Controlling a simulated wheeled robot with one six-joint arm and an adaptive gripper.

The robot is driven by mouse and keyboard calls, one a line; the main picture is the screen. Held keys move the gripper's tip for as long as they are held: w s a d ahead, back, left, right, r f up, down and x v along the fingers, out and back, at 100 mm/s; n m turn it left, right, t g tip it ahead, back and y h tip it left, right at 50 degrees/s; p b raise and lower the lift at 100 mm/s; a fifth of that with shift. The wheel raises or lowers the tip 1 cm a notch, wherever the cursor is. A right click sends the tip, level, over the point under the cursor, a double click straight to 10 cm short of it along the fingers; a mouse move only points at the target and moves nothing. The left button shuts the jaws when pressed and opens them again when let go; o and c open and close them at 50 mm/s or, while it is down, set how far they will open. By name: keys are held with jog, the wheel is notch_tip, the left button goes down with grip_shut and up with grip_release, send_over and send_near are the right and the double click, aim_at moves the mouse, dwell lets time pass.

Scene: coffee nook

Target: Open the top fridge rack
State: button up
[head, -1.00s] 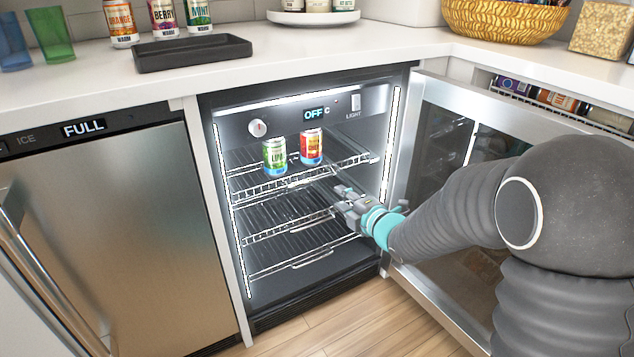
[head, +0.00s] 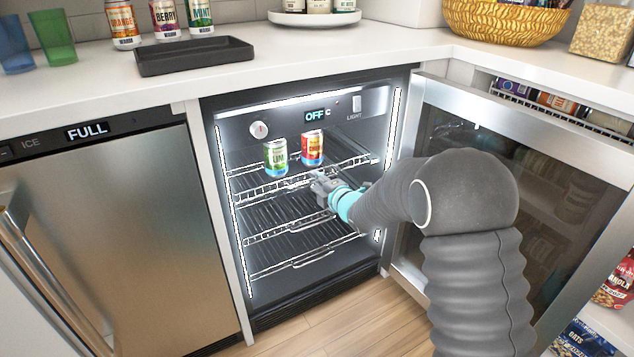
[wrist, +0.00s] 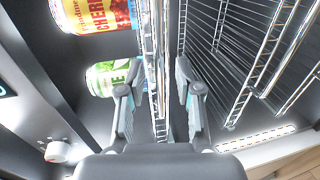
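The fridge is open and lit, with its top rack (head: 262,192) carrying a green can (head: 275,157) and a red can (head: 312,148). My gripper (head: 318,184) is at the right part of the top rack's front edge. In the wrist view my gripper (wrist: 158,78) is open, with a finger on either side of the rack's wire front (wrist: 160,128). A gap shows between the fingers. I cannot tell whether either finger touches the wire. The green can (wrist: 103,78) and red can (wrist: 92,14) show on the left of the wrist view.
The fridge door (head: 520,125) stands open at the right, beside my arm. Lower racks (head: 300,262) sit below the top one. A knob (head: 258,129) and an OFF display (head: 315,115) are above. An ice maker (head: 110,230) stands to the left.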

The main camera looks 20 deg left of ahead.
jog(key=shift+a, duration=0.1)
grip_shut()
